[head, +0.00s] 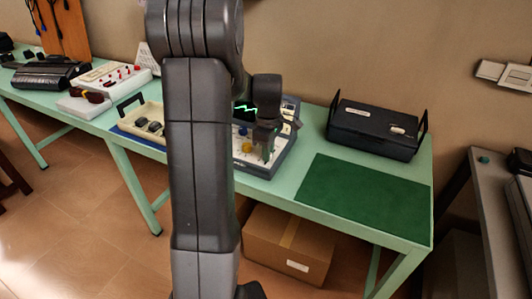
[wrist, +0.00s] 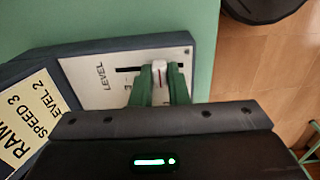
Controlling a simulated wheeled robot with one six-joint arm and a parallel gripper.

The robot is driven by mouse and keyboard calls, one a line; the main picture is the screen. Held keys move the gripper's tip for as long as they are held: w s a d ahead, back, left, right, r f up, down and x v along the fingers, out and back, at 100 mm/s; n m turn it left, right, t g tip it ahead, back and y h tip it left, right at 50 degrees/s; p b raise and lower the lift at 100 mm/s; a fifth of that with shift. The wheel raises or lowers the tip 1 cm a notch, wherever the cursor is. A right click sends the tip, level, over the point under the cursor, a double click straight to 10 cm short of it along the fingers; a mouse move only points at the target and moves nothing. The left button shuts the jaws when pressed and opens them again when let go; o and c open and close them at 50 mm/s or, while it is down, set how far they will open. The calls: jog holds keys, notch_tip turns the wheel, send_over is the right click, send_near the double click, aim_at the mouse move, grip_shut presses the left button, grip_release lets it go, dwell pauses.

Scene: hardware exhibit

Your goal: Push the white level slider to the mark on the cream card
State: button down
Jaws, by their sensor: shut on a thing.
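The white level slider (wrist: 158,69), with a red line, shows in the wrist view between the two green fingers of my gripper (wrist: 161,80). The fingers are shut on it. It sits toward the right part of its dark slot (wrist: 126,69) on the white panel (wrist: 85,72) marked LEVEL. Small scale marks beside the slot are partly hidden by the fingers. The cream card (wrist: 30,118) at the left reads SPEED 3, LEVEL 2, with a partly cut-off word below. In the head view my gripper (head: 266,152) is down at the instrument (head: 258,170); the slider cannot be made out there.
A green mat (head: 365,197) lies right of the instrument on the pale green table. A black case (head: 372,130) stands behind the mat. A cardboard box (head: 290,245) is under the table.

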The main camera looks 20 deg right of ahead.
jog(key=shift+w+d, duration=0.8)
jog(key=shift+d, duration=0.1)
jog(key=c, duration=1.4)
grip_release()
jog(key=shift+r, duration=0.1)
notch_tip(320, 180, up, 14)
jog(key=p, duration=0.1)
jog(key=shift+f, duration=0.2)
